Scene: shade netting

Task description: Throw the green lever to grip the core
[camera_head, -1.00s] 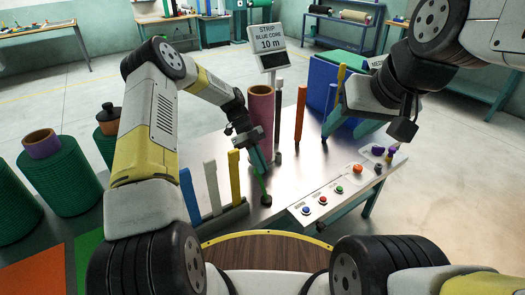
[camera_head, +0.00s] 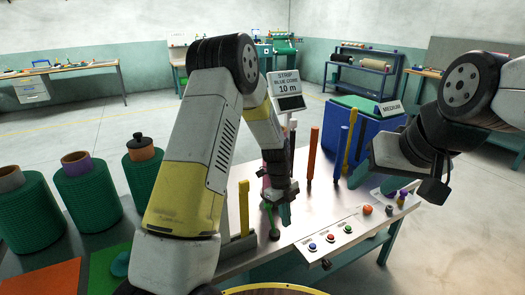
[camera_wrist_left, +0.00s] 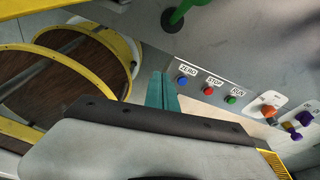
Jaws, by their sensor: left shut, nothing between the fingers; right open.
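The green lever (camera_head: 269,214) stands on the metal table, its dark foot (camera_head: 275,234) beside my left gripper (camera_head: 284,213). The gripper is shut, empty and pointing down just right of the lever; whether they touch is unclear. The left wrist view shows the lever's green end (camera_wrist_left: 181,11) at the top and the gripper's teal fingers (camera_wrist_left: 161,90) below, with a gap in the picture. A pinkish core (camera_head: 266,184) is mostly hidden behind my left arm. My right gripper (camera_head: 378,182) is open above the table's right side, partly hidden by its wrist.
A button panel (camera_head: 335,238) runs along the front edge, with blue, red and green buttons and orange and purple knobs. Orange (camera_head: 312,154) and yellow (camera_head: 244,207) posts stand nearby. Green rolls (camera_head: 88,198) stand left. A sign (camera_head: 288,84) reads "STRIP BLUE CORE 10 m".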

